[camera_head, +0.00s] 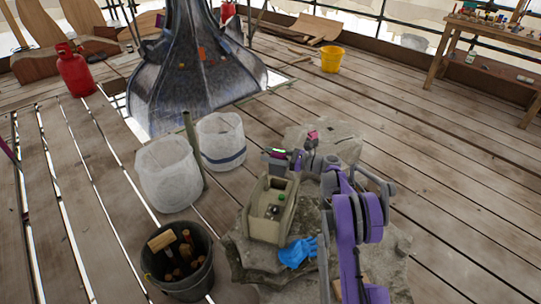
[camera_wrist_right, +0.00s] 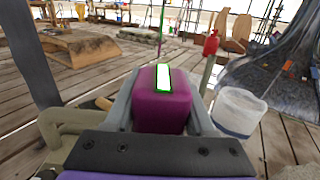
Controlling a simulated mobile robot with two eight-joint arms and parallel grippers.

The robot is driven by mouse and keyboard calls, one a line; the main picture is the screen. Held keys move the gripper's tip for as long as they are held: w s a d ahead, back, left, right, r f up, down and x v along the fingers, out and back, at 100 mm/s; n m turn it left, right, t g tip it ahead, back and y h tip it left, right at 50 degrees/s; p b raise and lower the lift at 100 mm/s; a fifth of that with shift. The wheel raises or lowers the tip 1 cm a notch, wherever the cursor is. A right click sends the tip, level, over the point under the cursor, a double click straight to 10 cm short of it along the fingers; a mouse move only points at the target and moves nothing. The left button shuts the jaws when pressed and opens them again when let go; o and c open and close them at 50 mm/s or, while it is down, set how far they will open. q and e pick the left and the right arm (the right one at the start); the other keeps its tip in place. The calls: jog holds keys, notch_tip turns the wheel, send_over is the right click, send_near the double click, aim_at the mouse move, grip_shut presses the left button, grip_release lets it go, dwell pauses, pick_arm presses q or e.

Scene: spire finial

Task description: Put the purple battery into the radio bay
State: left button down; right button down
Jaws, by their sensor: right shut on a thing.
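My right gripper (camera_head: 277,155) is shut on the purple battery, a block with a pale, green-edged label on top. The battery (camera_wrist_right: 162,112) sits between the two fingers in the right wrist view. In the head view it is small and largely hidden by the gripper, at the far end of the radio. The olive radio (camera_head: 259,222) lies on a stone block, with an open recess and a green part inside. Whether the battery touches the radio cannot be told. My left gripper is not in view.
Blue gloves (camera_head: 297,252) lie beside the radio on the stone (camera_head: 243,262). A dark bucket of tools (camera_head: 205,277) stands at front left, and two white buckets (camera_head: 168,182) stand behind it. A small pink object (camera_head: 312,135) shows beyond my wrist.

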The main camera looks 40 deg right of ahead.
jog(key=b, duration=0.3)
send_over(271, 178)
jog(key=s+a, duration=0.2)
jog(key=shift+d+f, duration=0.2)
jog(key=shift+f, duration=2.65)
jog(key=shift+f+b, duration=0.85)
jog(key=shift+f, duration=0.3)
jog(key=shift+f+b, duration=1.35)
jog(key=shift+f, duration=0.85)
jog(key=shift+c, duration=0.8)
grip_release()
jog(key=p+v, duration=0.2)
jog(key=v, duration=0.8)
jog(key=shift+s+d, duration=0.2)
jog(key=shift+s, duration=0.1)
jog(key=shift+r, duration=0.1)
